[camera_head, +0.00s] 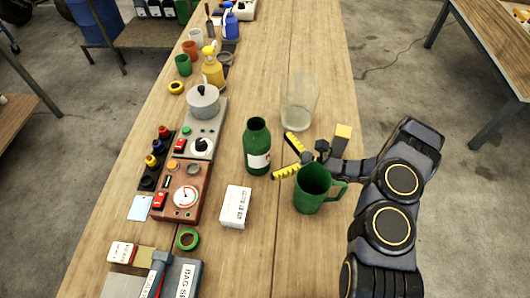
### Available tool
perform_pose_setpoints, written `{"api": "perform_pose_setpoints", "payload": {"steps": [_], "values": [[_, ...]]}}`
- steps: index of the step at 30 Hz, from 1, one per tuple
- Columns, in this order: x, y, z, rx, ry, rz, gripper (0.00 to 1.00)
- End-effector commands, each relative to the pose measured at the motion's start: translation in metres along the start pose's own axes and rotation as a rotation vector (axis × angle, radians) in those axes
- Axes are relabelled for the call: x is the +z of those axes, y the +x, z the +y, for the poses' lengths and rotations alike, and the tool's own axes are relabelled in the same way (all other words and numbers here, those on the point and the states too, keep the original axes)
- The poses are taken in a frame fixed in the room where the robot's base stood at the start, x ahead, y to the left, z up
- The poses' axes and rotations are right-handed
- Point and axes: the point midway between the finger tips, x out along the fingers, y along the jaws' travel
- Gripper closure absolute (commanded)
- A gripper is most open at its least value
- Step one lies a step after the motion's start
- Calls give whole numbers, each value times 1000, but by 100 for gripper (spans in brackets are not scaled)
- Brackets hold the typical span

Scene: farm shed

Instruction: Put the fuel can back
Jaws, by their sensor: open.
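A green bottle-shaped can (257,140) with a white and red label stands upright on the wooden table, near the middle. It looks most like the fuel can, but I cannot read its label. My gripper (280,155) is just to the right of it, with yellow-padded fingers spread and pointing left towards it. The fingers are open and hold nothing. I cannot tell whether a fingertip touches the can.
A green mug (312,190) stands close in front of my gripper, and a clear glass container (299,103) behind it. A white box (235,206) lies front left. Control panels (180,190) and a pot (203,101) line the left. Bare table (325,40) extends at the back right.

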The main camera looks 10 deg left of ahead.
Motion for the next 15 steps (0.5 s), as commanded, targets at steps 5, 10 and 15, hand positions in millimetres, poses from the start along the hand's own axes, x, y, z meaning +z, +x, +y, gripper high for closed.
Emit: {"api": "perform_pose_setpoints", "payload": {"steps": [5,10,15], "values": [[33,1,0,1,-2,-5,0],[49,1,0,0,-3,-1,0],[55,1,0,1,-1,0,0]]}}
